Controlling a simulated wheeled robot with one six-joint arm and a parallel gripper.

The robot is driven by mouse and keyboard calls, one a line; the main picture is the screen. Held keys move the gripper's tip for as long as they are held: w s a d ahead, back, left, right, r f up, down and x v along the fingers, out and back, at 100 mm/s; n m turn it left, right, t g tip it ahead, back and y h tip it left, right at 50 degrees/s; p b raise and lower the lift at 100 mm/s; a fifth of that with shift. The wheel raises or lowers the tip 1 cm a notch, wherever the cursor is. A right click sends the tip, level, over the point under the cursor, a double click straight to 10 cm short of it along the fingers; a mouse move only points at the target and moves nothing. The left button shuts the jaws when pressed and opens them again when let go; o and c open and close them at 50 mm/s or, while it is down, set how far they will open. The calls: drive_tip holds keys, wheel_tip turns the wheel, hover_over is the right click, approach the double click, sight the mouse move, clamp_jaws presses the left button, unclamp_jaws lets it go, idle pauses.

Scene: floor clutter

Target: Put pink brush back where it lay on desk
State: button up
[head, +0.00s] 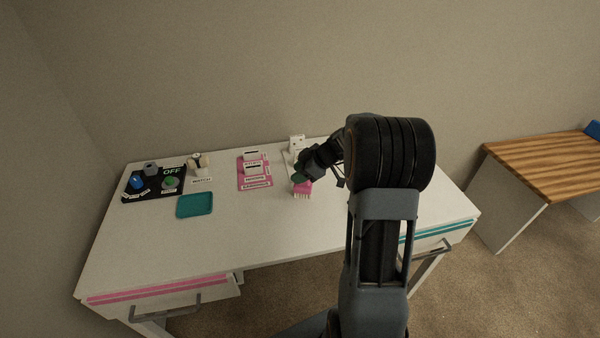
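The pink brush (302,189) shows at the right middle of the white desk (270,222), its pale bristles toward the near side. My gripper (303,176) is right at the brush's far end and overlaps it in the picture. A small green part shows beside the fingertips; I cannot tell what it belongs to. The fingers are dark and small, so I cannot tell whether they are shut on the brush. I also cannot tell whether the brush touches the desk or is just above it.
A teal tray (195,205), a black mat (152,184) with small items, a watch stand (198,163) and a pink labelled board (254,171) are on the desk. A white object (296,143) stands behind my gripper. The desk's front middle is clear. A wooden-topped table (545,168) stands right.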

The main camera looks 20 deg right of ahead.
drive_tip(key=shift+o, duration=0.3)
drive_tip(key=shift+r, duration=0.15)
drive_tip(key=shift+d+r+p, duration=0.1)
drive_tip(key=shift+r+p, duration=0.05)
drive_tip(key=shift+p, duration=0.2)
drive_tip(key=v, duration=1.1)
drive_tip(key=s+a+f+m+g+h, duration=0.2)
drive_tip(key=s+a+m+h, duration=0.4)
drive_tip(key=s+a+m, duration=0.5)
drive_tip(key=s+a+f, duration=0.1)
drive_tip(key=s+a, duration=0.3)
drive_tip(key=s, duration=0.2)
drive_tip(key=shift+a+m+h+b, duration=0.3)
drive_tip(key=shift+m, duration=0.1)
drive_tip(key=shift+s, duration=0.1)
wheel_tip(320, 180, up, 11)
drive_tip(key=p, duration=0.9)
drive_tip(key=shift+p, duration=0.35)
drive_tip(key=shift+s+a+f, duration=0.1)
drive_tip(key=shift+a+f, duration=0.05)
